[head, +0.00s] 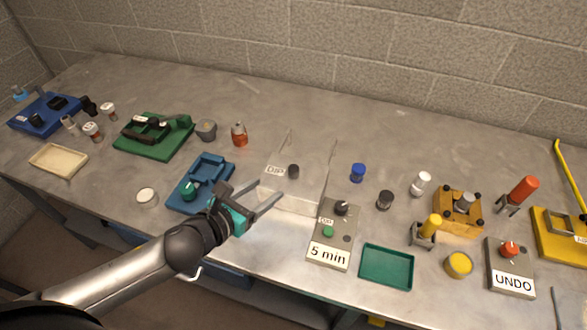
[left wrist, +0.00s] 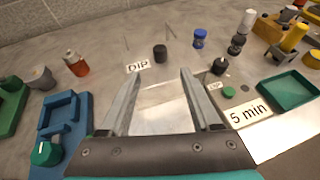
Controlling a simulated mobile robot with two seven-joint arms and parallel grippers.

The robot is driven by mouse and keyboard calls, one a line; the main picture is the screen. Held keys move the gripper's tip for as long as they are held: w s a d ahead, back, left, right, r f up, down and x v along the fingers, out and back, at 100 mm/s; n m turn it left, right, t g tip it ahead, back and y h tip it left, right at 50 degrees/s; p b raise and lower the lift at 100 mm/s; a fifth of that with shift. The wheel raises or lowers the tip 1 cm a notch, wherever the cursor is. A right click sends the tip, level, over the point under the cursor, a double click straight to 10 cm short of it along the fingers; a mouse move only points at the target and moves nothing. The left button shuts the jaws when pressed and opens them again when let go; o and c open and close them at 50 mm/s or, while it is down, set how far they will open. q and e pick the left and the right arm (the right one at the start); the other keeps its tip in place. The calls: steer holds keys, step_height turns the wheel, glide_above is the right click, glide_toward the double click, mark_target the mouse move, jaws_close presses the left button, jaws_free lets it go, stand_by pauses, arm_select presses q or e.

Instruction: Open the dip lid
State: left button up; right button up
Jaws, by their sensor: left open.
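The dip station is a pale, metallic, box-like unit (head: 290,198) at the middle of the bench, with a small DIP label (head: 276,170). A dark round knob (head: 293,171) stands on its top beside the label; in the left wrist view the knob (left wrist: 160,52) is ahead, beyond the fingertips. I cannot make out the lid's edges. My left gripper (head: 270,191) is open and empty, just left of and in front of the unit, with its fingers pointing towards it. In the left wrist view the fingers (left wrist: 160,76) are spread apart, with nothing between them but the pale surface. My right gripper is not in view.
A grey control box (head: 345,240) with a 5 min label and a green tray (head: 386,267) lie to the right. A blue fixture (head: 215,170) is close behind my left wrist. Blue and black caps (head: 358,172) stand right of the unit. Thin upright wires rise behind it.

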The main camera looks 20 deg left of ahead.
mark_target(291, 172)
arm_select(q)
steer(key=b+x, duration=0.1)
steer(key=x, duration=1.2)
steer(key=shift+w, duration=0.15)
jaws_close()
stand_by(1.1)
